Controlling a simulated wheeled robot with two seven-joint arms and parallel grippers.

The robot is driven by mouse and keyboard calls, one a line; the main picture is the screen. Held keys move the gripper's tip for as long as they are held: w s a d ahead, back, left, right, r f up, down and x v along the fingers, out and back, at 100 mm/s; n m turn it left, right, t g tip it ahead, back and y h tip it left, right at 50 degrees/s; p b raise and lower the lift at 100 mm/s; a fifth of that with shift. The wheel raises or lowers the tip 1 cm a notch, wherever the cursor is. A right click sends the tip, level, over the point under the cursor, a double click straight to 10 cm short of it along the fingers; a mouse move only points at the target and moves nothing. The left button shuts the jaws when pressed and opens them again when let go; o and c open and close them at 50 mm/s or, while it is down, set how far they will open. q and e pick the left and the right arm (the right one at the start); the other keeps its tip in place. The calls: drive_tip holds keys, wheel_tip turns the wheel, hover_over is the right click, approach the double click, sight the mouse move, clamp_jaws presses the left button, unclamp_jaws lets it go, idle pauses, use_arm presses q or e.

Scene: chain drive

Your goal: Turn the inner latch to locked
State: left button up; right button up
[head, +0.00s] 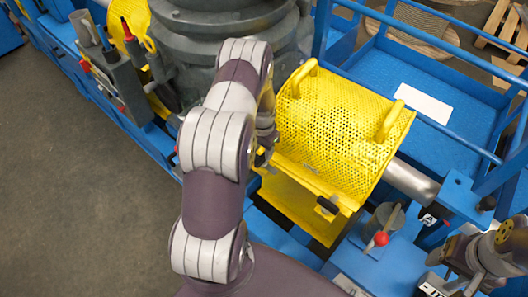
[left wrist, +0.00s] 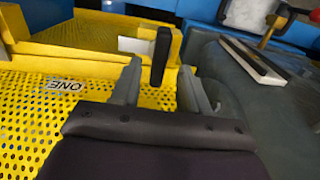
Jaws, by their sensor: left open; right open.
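The yellow perforated guard (head: 335,125) shows in the head view, with a black latch handle (head: 327,205) at its right lower edge. A second black latch handle (left wrist: 161,52), beside the grey machine body, stands upright in the left wrist view. My arm hides that spot in the head view. My left gripper (left wrist: 161,72) is open, one finger on either side of this handle in the picture; I cannot tell if they touch it. In the head view the left gripper (head: 265,153) is mostly hidden behind its arm. My right gripper (head: 462,277) is at the lower right, apart from the guard.
A grey machine body (head: 225,40) stands behind my left arm. A grey shaft (head: 411,180) leaves the guard's right end. A red-knobbed lever (head: 380,238) stands below the shaft. Blue railings (head: 450,140) rise at the right. The floor at the left is clear.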

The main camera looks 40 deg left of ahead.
sight(263, 155)
use_arm(q)
wheel_tip(263, 155, down, 3)
drive_tip(key=shift+w+r, duration=0.1)
drive_tip(key=shift+r, duration=0.05)
drive_tip(key=shift+s+f, duration=0.25)
drive_tip(key=shift+f, duration=0.15)
drive_tip(key=shift+w+f, duration=0.1)
drive_tip(key=shift+w, duration=0.05)
drive_tip(key=shift+c, duration=0.6)
clamp_jaws()
